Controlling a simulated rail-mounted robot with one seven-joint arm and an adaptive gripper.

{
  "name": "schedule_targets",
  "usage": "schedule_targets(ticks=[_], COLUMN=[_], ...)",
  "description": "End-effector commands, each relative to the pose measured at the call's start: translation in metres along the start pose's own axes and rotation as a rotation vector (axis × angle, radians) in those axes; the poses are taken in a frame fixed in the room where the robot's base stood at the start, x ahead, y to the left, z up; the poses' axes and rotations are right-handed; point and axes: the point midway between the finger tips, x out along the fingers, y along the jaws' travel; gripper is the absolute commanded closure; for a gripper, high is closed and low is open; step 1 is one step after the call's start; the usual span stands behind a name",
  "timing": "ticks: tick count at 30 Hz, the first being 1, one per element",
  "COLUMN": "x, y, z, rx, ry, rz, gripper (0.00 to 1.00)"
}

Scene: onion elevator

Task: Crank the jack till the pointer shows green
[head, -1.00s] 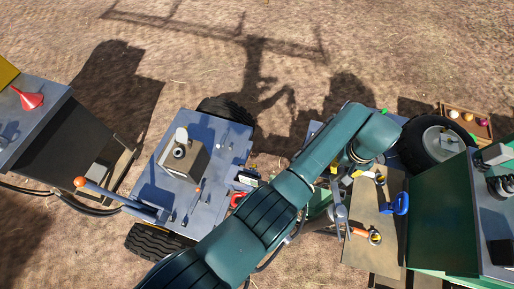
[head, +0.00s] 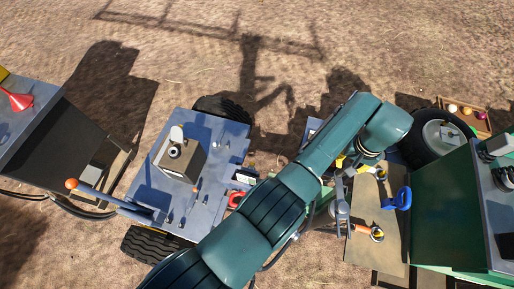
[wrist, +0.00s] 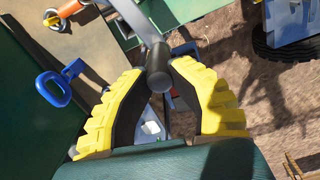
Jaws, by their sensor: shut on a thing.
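The jack's crank shows in the wrist view as a grey metal arm (wrist: 132,14) that runs down from the top edge to a dark round grip (wrist: 158,75). My gripper (wrist: 157,82) has yellow ribbed fingers with dark pads, and they are closed on this grip from both sides. In the head view the grey crank (head: 342,207) shows beside the tan bench, below my gripper (head: 347,165), which my arm partly hides. I cannot make out the pointer or a green mark on a jack scale in either view.
A blue handle (head: 397,199) and an orange-handled tool (head: 368,232) are on the tan bench (head: 375,255) close to the crank. A blue-grey cart (head: 208,205) with a metal box stands left. A tyre (head: 412,140) and green machine body (head: 440,215) stand right.

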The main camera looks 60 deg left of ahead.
Motion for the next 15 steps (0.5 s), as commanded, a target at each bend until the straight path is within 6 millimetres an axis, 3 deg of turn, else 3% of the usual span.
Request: schedule_targets(ticks=[1, 15], x=[0.0088, 0.0065], y=[0.0015, 0.0076], z=[0.0013, -0.0006], rx=[0.013, 0.072], ry=[-0.003, -0.003], rz=[-0.001, -0.001], gripper=[1.0, 1.0])
